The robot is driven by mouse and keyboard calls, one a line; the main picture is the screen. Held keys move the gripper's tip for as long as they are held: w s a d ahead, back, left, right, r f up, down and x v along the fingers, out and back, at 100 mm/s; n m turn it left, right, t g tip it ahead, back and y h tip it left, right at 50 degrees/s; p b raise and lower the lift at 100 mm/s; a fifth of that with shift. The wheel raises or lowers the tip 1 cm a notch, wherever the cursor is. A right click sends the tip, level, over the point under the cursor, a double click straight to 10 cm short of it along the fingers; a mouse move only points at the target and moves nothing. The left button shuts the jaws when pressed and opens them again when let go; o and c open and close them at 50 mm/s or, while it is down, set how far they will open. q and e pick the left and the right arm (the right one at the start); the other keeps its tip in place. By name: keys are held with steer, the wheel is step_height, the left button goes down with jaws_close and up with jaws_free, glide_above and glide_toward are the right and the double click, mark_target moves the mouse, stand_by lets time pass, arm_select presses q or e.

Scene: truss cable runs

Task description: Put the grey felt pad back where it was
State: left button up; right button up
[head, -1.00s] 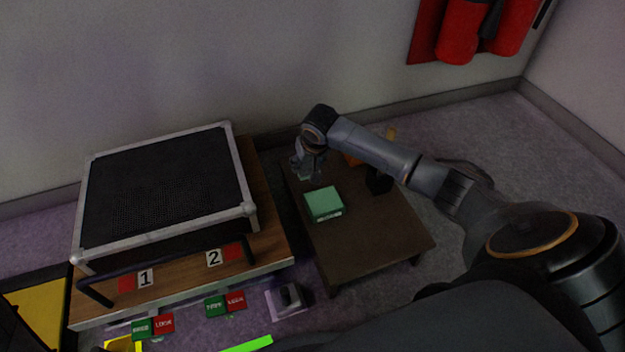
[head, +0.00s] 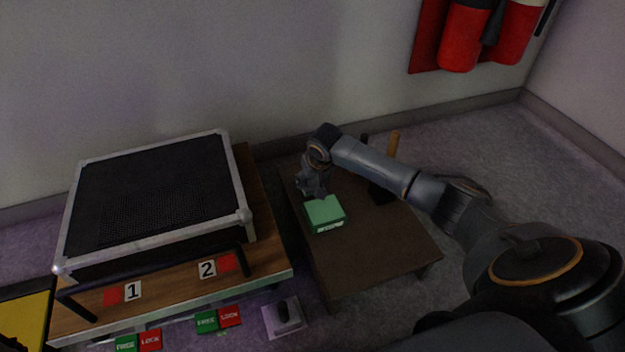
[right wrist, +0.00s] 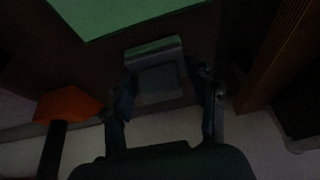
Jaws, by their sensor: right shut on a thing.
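My right gripper (head: 313,190) is low over the back left part of the small dark table (head: 365,250), just behind a green box (head: 325,213). In the right wrist view its fingers (right wrist: 167,92) are shut on a small flat grey piece (right wrist: 158,82), which looks like the grey felt pad. The picture is dark, and I cannot tell whether the pad touches the table. In the head view the pad is mostly hidden by the gripper. The green box also shows at the top of the right wrist view (right wrist: 115,14). My left gripper is not in view.
A black mesh-topped case (head: 150,190) stands on a wooden bench (head: 262,240) to the left, with plates 1 and 2. A dark block (head: 381,193) and a tan handle (head: 393,144) are by my right forearm. The table's front is clear. Red cylinders (head: 463,38) hang on the wall.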

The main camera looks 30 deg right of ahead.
steer(key=o, duration=1)
